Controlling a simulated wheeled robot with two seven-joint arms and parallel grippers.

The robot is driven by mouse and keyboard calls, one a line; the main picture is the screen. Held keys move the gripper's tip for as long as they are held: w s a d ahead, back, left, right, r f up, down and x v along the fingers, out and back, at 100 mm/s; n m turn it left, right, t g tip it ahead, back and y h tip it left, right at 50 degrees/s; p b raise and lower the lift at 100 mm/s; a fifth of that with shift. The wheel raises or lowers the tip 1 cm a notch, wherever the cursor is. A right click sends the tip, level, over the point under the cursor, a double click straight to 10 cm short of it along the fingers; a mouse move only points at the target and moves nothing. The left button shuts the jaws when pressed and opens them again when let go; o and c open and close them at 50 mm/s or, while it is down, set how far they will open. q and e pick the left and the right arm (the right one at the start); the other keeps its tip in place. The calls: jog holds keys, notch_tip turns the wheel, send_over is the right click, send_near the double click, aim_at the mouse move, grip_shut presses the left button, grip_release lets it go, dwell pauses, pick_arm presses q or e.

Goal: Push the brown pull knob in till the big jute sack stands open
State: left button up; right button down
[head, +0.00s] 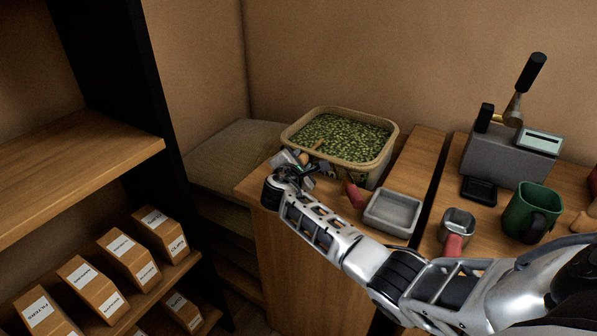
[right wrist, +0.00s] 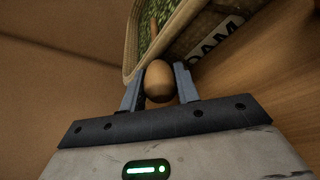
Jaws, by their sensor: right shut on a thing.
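The big jute sack (head: 375,172) stands on the wooden counter, its top wide and full of green pods, with dark letters on its side. Its woven rim and lettering also show in the right wrist view (right wrist: 133,52). The brown pull knob (right wrist: 159,82) is rounded and smooth, close to the sack's wall. My right gripper (right wrist: 160,76) is shut on the knob, one finger on each side. In the head view this gripper (head: 303,166) is at the sack's front left corner and mostly hides the knob. How far the knob stands out cannot be told. My left gripper is not in view.
Shelves with labelled boxes (head: 128,256) rise at the left.

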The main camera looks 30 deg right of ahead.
jog(key=c, duration=1)
grip_release()
jog(key=shift+c, duration=0.2)
jog(key=v, duration=1.6)
jog(key=shift+p, duration=0.4)
jog(key=shift+d+f, duration=0.1)
